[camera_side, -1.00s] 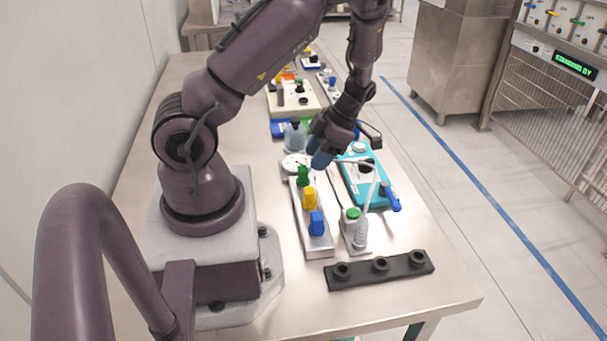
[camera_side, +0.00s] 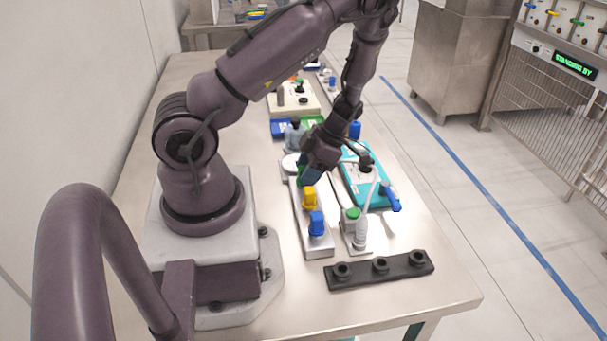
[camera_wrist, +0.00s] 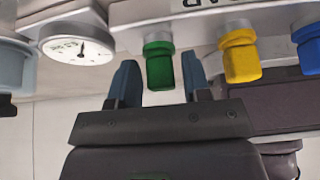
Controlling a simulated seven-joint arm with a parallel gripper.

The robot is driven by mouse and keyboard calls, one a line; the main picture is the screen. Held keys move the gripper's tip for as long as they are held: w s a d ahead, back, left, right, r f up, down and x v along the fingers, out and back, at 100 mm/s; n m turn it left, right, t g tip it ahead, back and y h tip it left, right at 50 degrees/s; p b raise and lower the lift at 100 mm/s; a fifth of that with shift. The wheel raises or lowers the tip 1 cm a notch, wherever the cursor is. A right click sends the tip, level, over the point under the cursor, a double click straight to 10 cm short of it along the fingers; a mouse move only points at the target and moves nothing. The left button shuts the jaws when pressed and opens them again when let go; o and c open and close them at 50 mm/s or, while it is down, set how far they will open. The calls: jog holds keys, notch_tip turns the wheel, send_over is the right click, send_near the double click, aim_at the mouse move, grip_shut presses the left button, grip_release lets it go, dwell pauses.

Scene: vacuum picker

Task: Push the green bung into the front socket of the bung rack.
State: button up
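The green bung (camera_wrist: 159,65) stands at the far end of a white block (camera_side: 319,252), beside a yellow bung (camera_side: 310,198) and a blue bung (camera_side: 316,223). My gripper (camera_wrist: 160,75) is open, with one blue finger on each side of the green bung. Gaps show between the fingers and the bung. In the side view my gripper (camera_side: 308,178) is low over the block's far end and mostly hides the green bung. A black bar with three round sockets (camera_side: 361,272), seemingly the bung rack, lies near the table's front edge. Its sockets look empty.
A teal tray (camera_side: 377,201) with a blue-handled tool lies right of the block. A round dial (camera_wrist: 78,50) is beside the green bung.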

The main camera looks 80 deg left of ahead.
grip_shut()
jog(key=shift+r, duration=2.5)
